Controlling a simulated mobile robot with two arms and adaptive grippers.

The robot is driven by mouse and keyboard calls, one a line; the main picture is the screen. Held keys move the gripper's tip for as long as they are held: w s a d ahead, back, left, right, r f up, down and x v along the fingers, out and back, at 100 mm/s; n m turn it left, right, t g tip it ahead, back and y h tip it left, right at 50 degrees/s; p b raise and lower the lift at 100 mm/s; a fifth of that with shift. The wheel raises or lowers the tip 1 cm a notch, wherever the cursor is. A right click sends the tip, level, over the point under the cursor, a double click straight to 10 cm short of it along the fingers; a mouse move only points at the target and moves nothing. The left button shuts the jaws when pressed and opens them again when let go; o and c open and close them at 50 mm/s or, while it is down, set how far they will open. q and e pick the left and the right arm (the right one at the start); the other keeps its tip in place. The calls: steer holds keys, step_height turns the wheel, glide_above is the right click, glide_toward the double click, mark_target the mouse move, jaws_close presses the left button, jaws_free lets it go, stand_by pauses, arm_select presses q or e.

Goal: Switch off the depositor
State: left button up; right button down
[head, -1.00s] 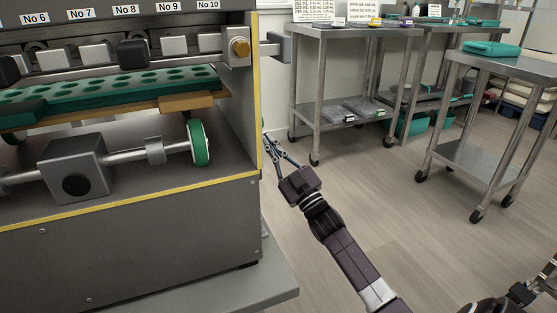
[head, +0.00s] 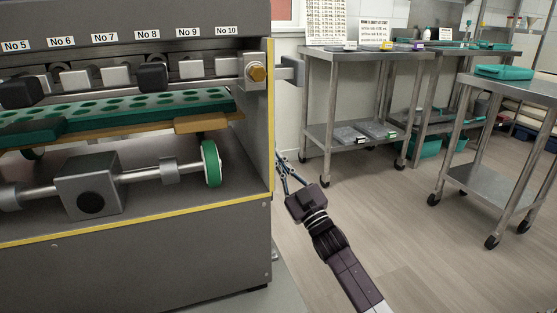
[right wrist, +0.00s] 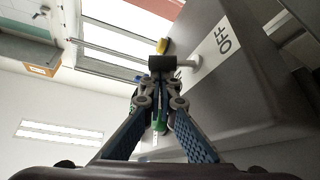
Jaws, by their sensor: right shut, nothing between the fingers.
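The depositor (head: 150,255) is the big grey machine with yellow edging filling the left of the head view. In the right wrist view, its grey side panel (right wrist: 235,95) carries a white label reading OFF (right wrist: 223,42). A short light stem (right wrist: 188,62) sticks out beside the label, close to my fingertips; I cannot tell if they touch it. My right gripper (head: 281,160) is beside the machine's right side, its tips partly hidden by the edge. In the right wrist view my right gripper (right wrist: 160,66) is shut and empty. My left gripper is out of view.
Steel tables (head: 362,62) with trays and cards stand at the back. A metal bracket (head: 293,69) juts from the machine's right side. The floor (head: 420,225) between is clear.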

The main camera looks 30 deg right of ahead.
steer(key=shift+f+m+h, duration=0.15)
steer(key=shift+m+h, duration=0.45)
steer(key=shift+m, duration=0.1)
steer(key=s+a+f+m+g+h+p, duration=0.1)
steer(key=s+a+f+m+h+p, duration=0.1)
steer(key=s+f+m+h, duration=0.4)
steer(key=s+f+m+p, duration=0.1)
steer(key=s+f+m, duration=0.1)
steer(key=s+m, duration=0.1)
steer(key=shift+s+a, duration=0.3)
steer(key=shift+s, duration=0.2)
stand_by(0.6)
